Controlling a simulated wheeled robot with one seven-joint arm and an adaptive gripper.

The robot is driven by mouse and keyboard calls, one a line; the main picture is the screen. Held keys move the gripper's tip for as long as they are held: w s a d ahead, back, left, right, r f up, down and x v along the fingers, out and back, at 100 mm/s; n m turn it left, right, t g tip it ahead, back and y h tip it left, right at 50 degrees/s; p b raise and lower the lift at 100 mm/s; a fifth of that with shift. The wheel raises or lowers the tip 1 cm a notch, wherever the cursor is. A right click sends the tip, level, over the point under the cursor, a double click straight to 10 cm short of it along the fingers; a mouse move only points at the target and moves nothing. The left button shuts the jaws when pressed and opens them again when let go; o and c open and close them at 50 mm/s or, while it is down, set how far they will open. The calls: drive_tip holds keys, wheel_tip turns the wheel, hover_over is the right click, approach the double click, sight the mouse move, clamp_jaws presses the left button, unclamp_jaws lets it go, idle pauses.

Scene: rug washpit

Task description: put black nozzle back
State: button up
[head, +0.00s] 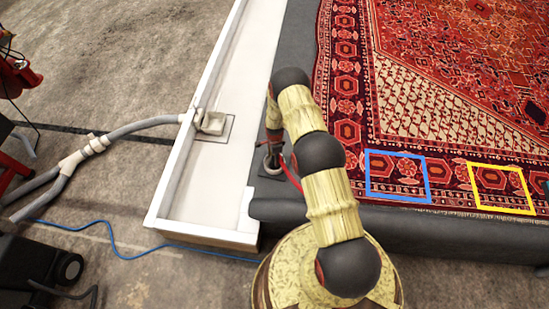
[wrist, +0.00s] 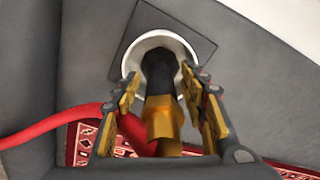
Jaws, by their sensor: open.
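The black nozzle (wrist: 158,72), with a brass-coloured part (wrist: 163,118) toward the camera, shows in the middle of the wrist view. Its far end sits within a round white ring (wrist: 131,62) on a dark square plate (wrist: 193,38). My gripper (wrist: 160,88) is open, with one yellow-and-grey finger on each side of the nozzle. I cannot tell whether either finger touches it. In the head view the plate (head: 266,169) lies on the grey border left of the rug, and my arm hides most of the gripper and nozzle.
A red hose (wrist: 60,125) runs left from near the nozzle. The patterned rug (head: 450,100) carries a blue square outline (head: 370,176) and a yellow one (head: 473,187). A white trough (head: 185,205) with a drain fitting lies left; grey hoses (head: 70,163) and a blue cable cross the floor.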

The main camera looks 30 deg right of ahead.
wheel_tip(320, 180, up, 12)
drive_tip(key=p, duration=0.4)
drive_tip(key=shift+r, duration=0.2)
drive_tip(key=w+a+r+n+t, duration=0.1)
drive_tip(key=a+r+n, duration=0.15)
drive_tip(key=r, duration=1.05)
drive_tip(key=w+a+r+n, duration=0.1)
drive_tip(key=r+n, duration=0.2)
drive_tip(key=r, duration=0.9)
drive_tip(key=s+a+r+n+t, duration=0.1)
drive_tip(key=s+a+r+n, duration=0.15)
drive_tip(key=r, duration=0.65)
drive_tip(key=s+a+r+n+t, duration=0.1)
drive_tip(key=s+r, duration=0.3)
drive_tip(key=r, duration=0.6)
drive_tip(key=s+a+r+n+t, duration=0.1)
drive_tip(key=s+a+r+n, duration=0.15)
drive_tip(key=s+r, duration=0.45)
drive_tip(key=s+a+r+n, duration=0.1)
drive_tip(key=s+r+n, duration=0.2)
drive_tip(key=s+r, duration=0.35)
drive_tip(key=s+a+r+n, duration=0.1)
drive_tip(key=s+n, duration=0.1)
drive_tip(key=s, duration=0.5)
drive_tip(key=s+a+r+n+t, duration=0.1)
drive_tip(key=s+r+n, duration=0.1)
drive_tip(key=s, duration=0.6)
drive_tip(key=shift+n, duration=0.65)
drive_tip(key=shift+a, duration=0.1)
drive_tip(key=shift+c, duration=0.7)
